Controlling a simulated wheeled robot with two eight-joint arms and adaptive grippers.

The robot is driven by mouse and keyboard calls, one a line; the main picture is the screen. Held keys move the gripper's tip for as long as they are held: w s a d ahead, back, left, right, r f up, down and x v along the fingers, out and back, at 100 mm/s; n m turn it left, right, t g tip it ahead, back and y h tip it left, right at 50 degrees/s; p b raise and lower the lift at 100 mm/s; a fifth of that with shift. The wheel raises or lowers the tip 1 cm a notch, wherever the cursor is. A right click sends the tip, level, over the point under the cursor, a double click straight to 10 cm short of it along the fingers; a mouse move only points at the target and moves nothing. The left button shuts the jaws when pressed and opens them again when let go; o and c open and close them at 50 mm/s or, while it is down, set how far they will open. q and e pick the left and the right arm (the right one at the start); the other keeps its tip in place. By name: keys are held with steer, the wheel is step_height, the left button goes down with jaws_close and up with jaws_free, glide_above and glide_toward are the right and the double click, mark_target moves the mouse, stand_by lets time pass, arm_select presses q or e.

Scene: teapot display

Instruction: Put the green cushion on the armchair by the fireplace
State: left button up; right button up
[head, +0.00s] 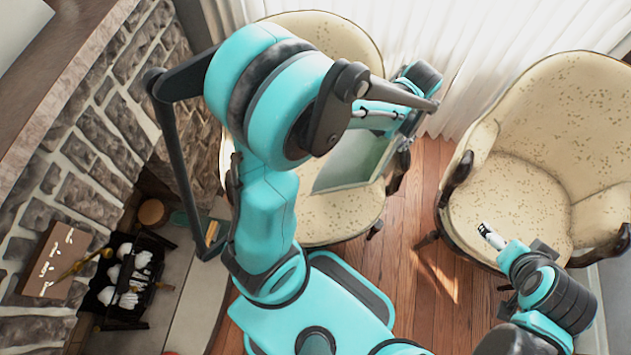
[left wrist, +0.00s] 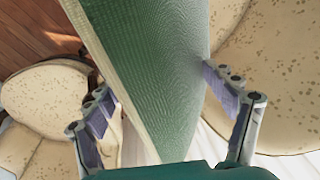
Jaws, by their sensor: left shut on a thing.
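The green cushion (head: 352,160) is in my left gripper (head: 396,138), tilted and held over the armchair by the fireplace (head: 330,222). In the left wrist view the cushion (left wrist: 150,60) runs between the two fingers of the left gripper (left wrist: 162,98), which are shut on it. My left arm hides part of this cream, speckled armchair and part of the cushion. I cannot tell whether the cushion touches the seat. My right gripper (head: 490,236) is small in the head view, in front of the other armchair; its finger opening is unclear.
The second cream armchair (head: 525,185) stands at the right. The stone fireplace (head: 95,125) is at the left, with a black basket of white pieces (head: 128,278) and a brown box (head: 55,262) by it. White curtains (head: 450,40) hang behind. Wooden floor (head: 430,265) shows between the chairs.

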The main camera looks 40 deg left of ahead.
arm_select(q)
steer(key=a+f+n, duration=0.1)
steer(key=a+n, duration=0.1)
steer(key=a+f+n+g+b, duration=0.1)
steer(key=a+n, duration=0.2)
steer(key=a+f+n+b, duration=0.1)
steer(key=a+f+n, duration=0.1)
steer(key=n, duration=0.1)
steer(key=shift+w+a, duration=0.2)
steer(key=shift+w, duration=0.2)
steer(key=a+f+n+g+h+b, duration=0.15)
steer(key=a+f+n, duration=0.25)
steer(key=a+n, duration=0.75)
step_height(320, 180, down, 11)
steer(key=n+b, duration=0.3)
steer(key=b, duration=0.1)
steer(key=shift+s+d+r+b, duration=0.15)
steer(key=shift+s+d+b, duration=0.25)
steer(key=shift+s+d, duration=0.05)
arm_select(e)
step_height(320, 180, down, 9)
steer(key=a, duration=0.1)
steer(key=shift+f, duration=0.15)
arm_select(q)
steer(key=shift+g, duration=0.25)
arm_select(e)
steer(key=shift+a, duration=0.1)
arm_select(q)
steer(key=o, duration=1.8)
steer(key=shift+c, duration=0.2)
